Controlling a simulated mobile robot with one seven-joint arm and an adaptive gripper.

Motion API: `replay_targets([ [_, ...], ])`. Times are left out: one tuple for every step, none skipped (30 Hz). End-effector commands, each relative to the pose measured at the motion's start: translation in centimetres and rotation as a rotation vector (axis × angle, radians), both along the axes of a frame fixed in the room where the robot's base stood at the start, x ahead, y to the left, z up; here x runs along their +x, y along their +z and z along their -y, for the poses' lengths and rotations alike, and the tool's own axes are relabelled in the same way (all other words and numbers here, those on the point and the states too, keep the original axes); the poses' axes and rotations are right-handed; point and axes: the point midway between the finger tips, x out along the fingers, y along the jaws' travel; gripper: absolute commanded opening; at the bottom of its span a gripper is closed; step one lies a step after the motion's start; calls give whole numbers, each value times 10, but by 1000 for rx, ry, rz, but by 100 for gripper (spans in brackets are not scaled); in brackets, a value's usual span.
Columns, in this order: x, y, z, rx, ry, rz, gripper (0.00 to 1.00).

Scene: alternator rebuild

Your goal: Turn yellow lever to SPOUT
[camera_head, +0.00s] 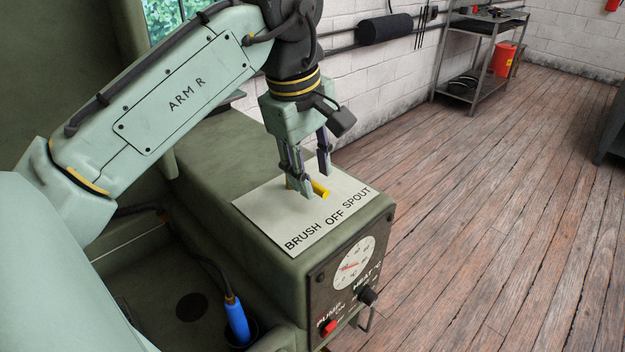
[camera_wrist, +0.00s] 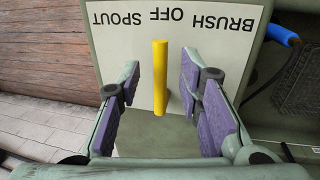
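The yellow lever (camera_head: 322,190) lies over a white label plate (camera_head: 262,212) marked BRUSH, OFF and SPOUT, on top of a green box. My gripper (camera_head: 315,183) is above the plate, pointing down. In the wrist view my gripper (camera_wrist: 161,70) is open, with a purple-padded finger on each side of the lever and gaps to both. In the head view the fingers partly hide the lever.
The box front carries a dial (camera_head: 354,262), a black HEAT knob (camera_head: 367,295) and a red PUMP switch (camera_head: 328,328). A blue-handled tool (camera_head: 237,320) stands in a holder at its left. A metal shelf (camera_head: 478,60) and red bucket (camera_head: 503,60) stand far behind.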

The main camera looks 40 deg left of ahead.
Motion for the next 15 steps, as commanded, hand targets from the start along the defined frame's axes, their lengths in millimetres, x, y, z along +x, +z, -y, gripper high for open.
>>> replay_targets([
  [1, -10, 0, 0, 1, -2, 33],
  [1, -12, 0, 0, 1, -2, 33],
  [2, -14, 0, 0, 1, -1, 33],
  [2, -15, 0, 0, 1, -1, 33],
  [2, -15, 0, -1, 1, -1, 33],
  [3, -16, 0, -1, 1, 0, 33],
  [3, -16, 0, -1, 1, 0, 33],
  [3, -16, 0, -1, 1, 0, 33],
  [3, -16, 0, -1, 1, 0, 33],
  [3, -16, 0, -1, 0, 0, 33],
  [3, -15, 0, -1, 0, 0, 33],
  [3, -15, 0, -1, 0, 0, 33],
  [3, -15, 0, -1, 0, 0, 33],
  [3, -15, 0, -1, 0, 0, 33],
  [3, -15, 0, -1, 0, 0, 31],
])
